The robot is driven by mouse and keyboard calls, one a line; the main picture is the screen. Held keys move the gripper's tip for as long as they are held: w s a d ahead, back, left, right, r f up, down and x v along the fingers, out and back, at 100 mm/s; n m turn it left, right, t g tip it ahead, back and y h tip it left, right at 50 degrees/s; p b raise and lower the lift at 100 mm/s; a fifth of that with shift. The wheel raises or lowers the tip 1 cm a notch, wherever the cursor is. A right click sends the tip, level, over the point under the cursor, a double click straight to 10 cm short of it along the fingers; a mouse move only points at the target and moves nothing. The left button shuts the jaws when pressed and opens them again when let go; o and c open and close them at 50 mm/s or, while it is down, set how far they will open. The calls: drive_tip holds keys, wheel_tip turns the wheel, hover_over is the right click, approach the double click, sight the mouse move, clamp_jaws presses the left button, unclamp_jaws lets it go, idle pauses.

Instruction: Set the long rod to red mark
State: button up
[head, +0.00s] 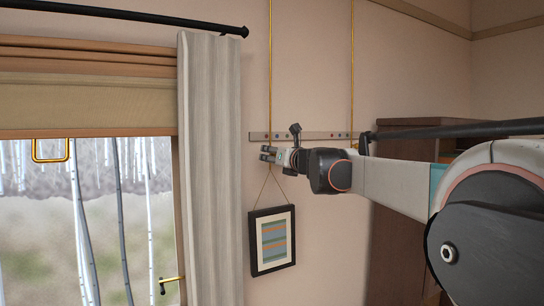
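Two thin gold rods hang down the wall, a left one (270,65) and a right one (352,65). Both reach down to a narrow horizontal strip (312,136) with several small marks; a reddish mark (333,136) shows on its right half. I cannot tell which rod is the task's long rod. A framed striped picture (271,240) hangs on a cord below the left rod. My gripper (266,153) points left, just below the strip's left end and in front of the left rod's line. Its two dark fingertips look slightly apart; whether anything is between them is too small to tell.
A pale curtain (211,170) hangs left of my gripper under a black curtain rod (130,15). A window with a blind (85,105) fills the left side. A brown cabinet (395,260) stands behind my arm. A black bar (460,130) runs in at right.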

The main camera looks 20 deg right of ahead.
drive_tip(key=s, duration=0.6)
drive_tip(key=shift+s+d, duration=0.15)
drive_tip(key=shift+s, duration=0.15)
